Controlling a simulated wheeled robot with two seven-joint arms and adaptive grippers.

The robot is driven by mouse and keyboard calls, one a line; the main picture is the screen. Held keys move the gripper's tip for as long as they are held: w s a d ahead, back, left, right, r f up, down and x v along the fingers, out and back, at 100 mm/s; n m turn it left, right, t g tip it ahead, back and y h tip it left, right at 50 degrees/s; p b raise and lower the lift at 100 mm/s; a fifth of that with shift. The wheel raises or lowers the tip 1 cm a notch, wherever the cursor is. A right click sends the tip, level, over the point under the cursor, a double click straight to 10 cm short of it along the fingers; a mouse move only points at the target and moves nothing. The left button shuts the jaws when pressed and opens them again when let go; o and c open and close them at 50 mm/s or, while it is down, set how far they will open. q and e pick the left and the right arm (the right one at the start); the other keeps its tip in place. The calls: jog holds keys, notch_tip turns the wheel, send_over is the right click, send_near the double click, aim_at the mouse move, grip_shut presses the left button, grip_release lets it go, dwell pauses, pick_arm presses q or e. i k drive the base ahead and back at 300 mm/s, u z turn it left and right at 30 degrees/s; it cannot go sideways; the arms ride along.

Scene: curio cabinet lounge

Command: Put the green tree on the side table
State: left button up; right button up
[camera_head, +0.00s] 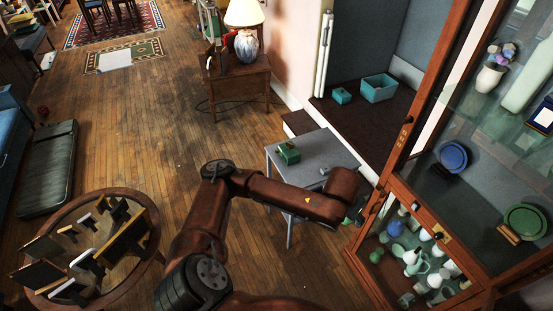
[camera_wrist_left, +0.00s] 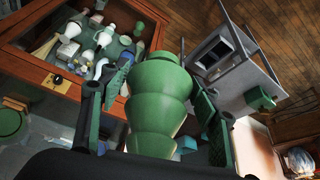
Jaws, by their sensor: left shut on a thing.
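The green tree (camera_wrist_left: 160,95), a tiered green shape, fills the middle of the left wrist view. My left gripper (camera_wrist_left: 158,100) is shut on it, with a dark finger on each side. In the head view my left gripper is mostly hidden behind my forearm, beside the cabinet; a bit of green (camera_head: 347,221) shows there. The grey side table (camera_head: 325,148) stands just beyond my forearm. A green box (camera_head: 288,153) sits on its left part. My right gripper is not in view.
A glass-front wooden cabinet (camera_head: 412,130) stands at the right; its lower case (camera_head: 408,262) holds several white and green pieces. A wooden stand with a lamp (camera_head: 246,45) is farther back. A round table (camera_head: 140,262) with frames is at lower left. Teal boxes (camera_head: 378,88) sit in the alcove.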

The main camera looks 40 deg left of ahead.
aim_at(338, 153)
jog(key=u, duration=0.6)
jog(key=i, duration=0.5)
jog(key=u, duration=0.75)
jog(key=i, duration=1.35)
jog(key=z, duration=1.2)
jog(key=i, duration=0.3)
jog(key=z, duration=0.15)
